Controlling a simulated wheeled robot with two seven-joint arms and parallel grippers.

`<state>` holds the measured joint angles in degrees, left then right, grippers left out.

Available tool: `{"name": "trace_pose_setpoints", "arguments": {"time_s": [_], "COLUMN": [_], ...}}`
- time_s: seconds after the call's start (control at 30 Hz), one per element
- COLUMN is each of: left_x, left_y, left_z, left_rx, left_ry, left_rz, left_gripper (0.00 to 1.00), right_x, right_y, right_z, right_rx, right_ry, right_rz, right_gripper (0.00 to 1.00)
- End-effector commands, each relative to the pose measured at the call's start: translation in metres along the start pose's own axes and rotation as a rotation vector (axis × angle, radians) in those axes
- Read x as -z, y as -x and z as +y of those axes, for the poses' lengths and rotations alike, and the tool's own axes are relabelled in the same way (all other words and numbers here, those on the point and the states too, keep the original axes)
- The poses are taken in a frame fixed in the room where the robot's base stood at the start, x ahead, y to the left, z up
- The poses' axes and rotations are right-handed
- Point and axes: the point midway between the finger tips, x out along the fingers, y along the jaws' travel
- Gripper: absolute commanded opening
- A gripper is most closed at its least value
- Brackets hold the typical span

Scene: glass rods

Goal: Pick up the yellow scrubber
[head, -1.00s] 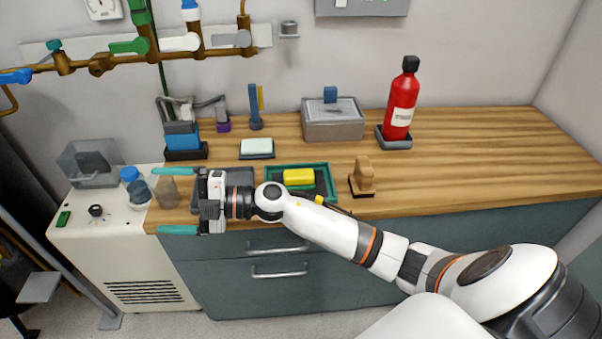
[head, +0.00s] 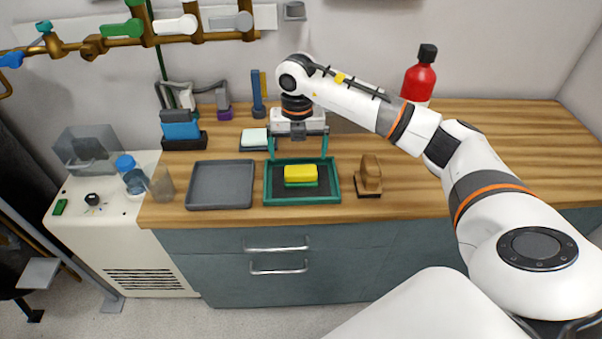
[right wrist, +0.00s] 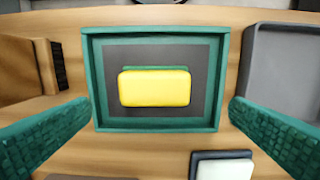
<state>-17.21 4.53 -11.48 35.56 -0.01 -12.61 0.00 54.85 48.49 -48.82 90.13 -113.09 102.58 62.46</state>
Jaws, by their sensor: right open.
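The yellow scrubber (head: 300,172) lies in a green-rimmed tray (head: 334,187) with a dark floor on the wooden counter. A thin green edge shows along one side of it. It also shows at the middle of the right wrist view (right wrist: 154,88). My right gripper (head: 299,158) points down just above the tray, with its two green fingers spread wide. In the right wrist view, the fingers stand left and right of the tray, and nothing is between them but the scrubber below. My left gripper is not in view.
A grey empty tray (head: 220,204) lies left of the green tray. A wooden brush (head: 369,174) stands close on its right. A pale block on a dark holder (head: 255,139) lies behind. A red bottle (head: 418,80) stands partly behind my right arm.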

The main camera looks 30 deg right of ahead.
Motion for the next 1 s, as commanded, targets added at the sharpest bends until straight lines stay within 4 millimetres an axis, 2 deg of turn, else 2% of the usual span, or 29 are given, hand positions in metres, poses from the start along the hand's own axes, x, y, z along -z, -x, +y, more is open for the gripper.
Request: {"name": "trace_pose_setpoints", "arguments": {"time_s": [0.1, 0.27, 0.6, 0.87, 1.0], "left_x": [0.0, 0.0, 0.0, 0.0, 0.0], "left_y": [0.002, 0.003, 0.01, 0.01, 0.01], "left_z": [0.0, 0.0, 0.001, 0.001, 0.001], "left_rx": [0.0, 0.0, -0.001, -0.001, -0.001], "left_ry": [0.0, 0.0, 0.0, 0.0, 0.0], "left_rz": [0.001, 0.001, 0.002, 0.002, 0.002], "left_gripper": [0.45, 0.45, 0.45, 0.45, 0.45], "right_x": [-0.001, -0.002, -0.006, -0.006, -0.006], "right_y": [-0.015, -0.025, -0.07, -0.074, -0.073], "right_z": [0.0, 0.0, 0.006, 0.006, 0.006], "right_rx": [0.001, 0.001, 0.003, 0.004, 0.004], "right_ry": [0.001, 0.002, 0.003, 0.003, 0.003], "right_rz": [-0.002, -0.002, -0.002, -0.001, -0.001], "right_gripper": [1.0, 1.0, 1.0, 1.0, 0.8]}}
